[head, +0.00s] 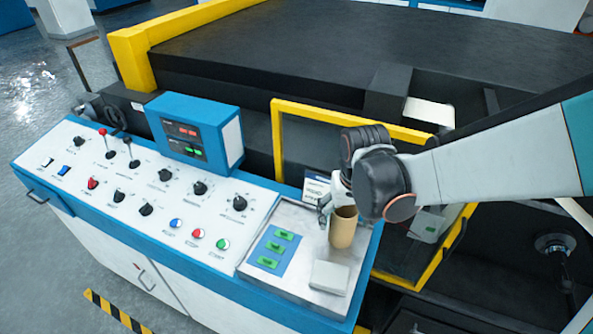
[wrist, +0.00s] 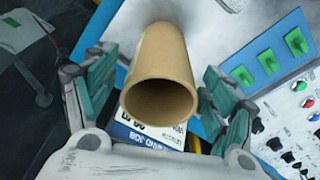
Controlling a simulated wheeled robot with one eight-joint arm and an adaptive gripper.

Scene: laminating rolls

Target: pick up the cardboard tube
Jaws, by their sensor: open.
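The cardboard tube (head: 343,228) is tan and stands upright on the metal tray (head: 305,280) at the right end of the control console. In the wrist view the tube (wrist: 160,75) shows its open end toward the camera. My gripper (head: 333,205) is at the tube's upper part in the head view, partly hidden by my arm. In the wrist view its fingers (wrist: 158,90) are spread, one on each side of the tube. The left finger is close to the tube; whether either finger touches it I cannot tell.
A white block (head: 329,276) lies in front of the tube, and a panel with green switches (head: 274,248) is to its left. A small printed box (head: 316,188) stands behind. A yellow-framed guard (head: 350,117) rises behind the console. Knobs and buttons cover the console's left part.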

